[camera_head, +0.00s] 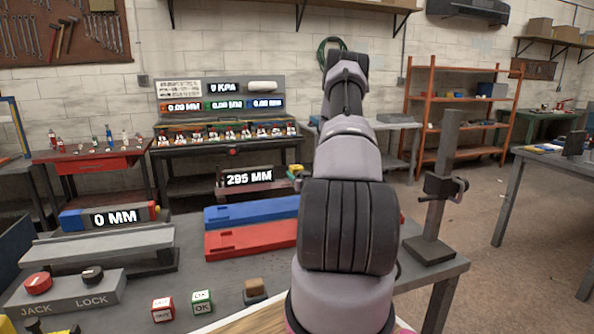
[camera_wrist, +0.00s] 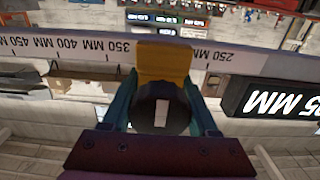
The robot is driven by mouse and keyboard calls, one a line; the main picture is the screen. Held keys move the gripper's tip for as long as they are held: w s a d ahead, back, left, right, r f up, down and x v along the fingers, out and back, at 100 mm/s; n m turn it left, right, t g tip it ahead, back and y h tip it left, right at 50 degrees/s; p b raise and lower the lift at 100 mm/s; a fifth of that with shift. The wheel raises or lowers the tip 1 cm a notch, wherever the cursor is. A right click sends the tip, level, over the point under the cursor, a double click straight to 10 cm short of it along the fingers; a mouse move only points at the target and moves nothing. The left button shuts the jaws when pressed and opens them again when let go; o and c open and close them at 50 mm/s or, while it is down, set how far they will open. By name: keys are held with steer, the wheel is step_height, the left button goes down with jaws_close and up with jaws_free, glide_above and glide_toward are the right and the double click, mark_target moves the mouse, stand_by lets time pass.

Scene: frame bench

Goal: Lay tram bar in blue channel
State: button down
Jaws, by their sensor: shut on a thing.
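A long bar with a millimetre scale (camera_wrist: 65,48), which I take for the tram bar, crosses the wrist view upside down. A yellow block (camera_wrist: 163,62) sits at the bar between about 350 and 250 MM. My gripper (camera_wrist: 162,88) has its teal fingers shut on this yellow block. In the head view the yellow block (camera_head: 296,169) shows beside my arm, right of a display (camera_head: 249,178) reading 295 MM; my arm hides most of the gripper and bar. The blue channel (camera_head: 250,210) lies on the bench, in front of the display, its right end hidden.
A red channel (camera_head: 250,239) lies in front of the blue one. At left are a 0 MM gauge (camera_head: 115,217), a grey rail (camera_head: 100,245) and a JACK/LOCK panel (camera_head: 65,297). A grey post stand (camera_head: 432,249) rises at right.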

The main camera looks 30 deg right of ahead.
steer(key=shift+f, duration=0.9)
steer(key=shift+f, duration=0.8)
stand_by(1.2)
steer(key=shift+r, duration=0.2)
steer(key=shift+r, duration=0.3)
stand_by(1.0)
steer(key=shift+f, duration=0.5)
stand_by(0.6)
steer(key=shift+c, duration=0.4)
jaws_free()
steer(key=shift+f, duration=0.1)
